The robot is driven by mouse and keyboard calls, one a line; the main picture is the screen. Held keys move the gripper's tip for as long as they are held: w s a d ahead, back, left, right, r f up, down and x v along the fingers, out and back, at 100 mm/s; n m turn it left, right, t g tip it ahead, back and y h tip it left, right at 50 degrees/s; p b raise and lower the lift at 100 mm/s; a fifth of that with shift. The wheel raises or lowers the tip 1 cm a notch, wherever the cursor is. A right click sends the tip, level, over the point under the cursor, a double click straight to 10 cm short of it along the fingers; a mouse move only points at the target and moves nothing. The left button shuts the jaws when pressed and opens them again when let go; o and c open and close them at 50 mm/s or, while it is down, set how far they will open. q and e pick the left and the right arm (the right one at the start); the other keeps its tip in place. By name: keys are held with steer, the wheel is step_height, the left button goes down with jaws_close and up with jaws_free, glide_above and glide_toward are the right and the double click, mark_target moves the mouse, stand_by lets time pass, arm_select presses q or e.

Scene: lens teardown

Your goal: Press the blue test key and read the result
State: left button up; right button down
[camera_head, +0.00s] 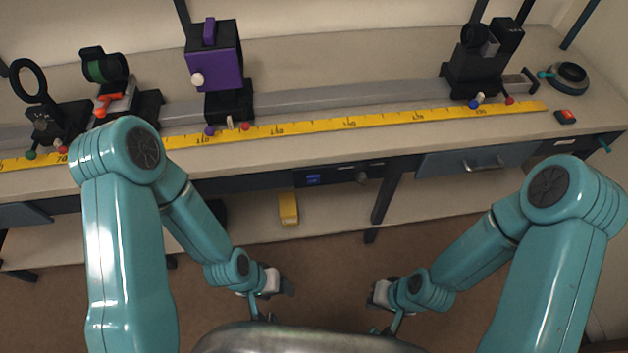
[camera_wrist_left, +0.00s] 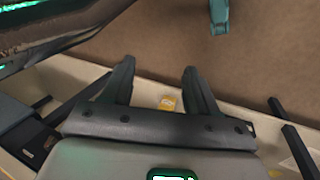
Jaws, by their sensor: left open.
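A small blue patch (camera_head: 313,180), which looks like the blue key or a small display, sits on the dark panel (camera_head: 338,176) under the bench's front edge. A dark round knob (camera_head: 362,178) is to its right. Any reading there is too small to make out. My left gripper (camera_head: 285,284) hangs low in front of the bench, well apart from the panel. Its two fingers show spread and empty in the left wrist view (camera_wrist_left: 160,70). My right gripper (camera_head: 374,294) is also low in front of the bench; its jaws are too small to judge.
The bench (camera_head: 400,140) carries a yellow ruler (camera_head: 350,123), a grey rail (camera_head: 330,95), a purple box (camera_head: 215,70) and other black mounts. A small red-topped box (camera_head: 565,116) lies at right. A yellow block (camera_head: 288,209) is on the lower shelf. A drawer (camera_head: 475,160) is right of the panel.

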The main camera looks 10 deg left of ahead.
arm_select(q)
jaws_close()
stand_by(1.6)
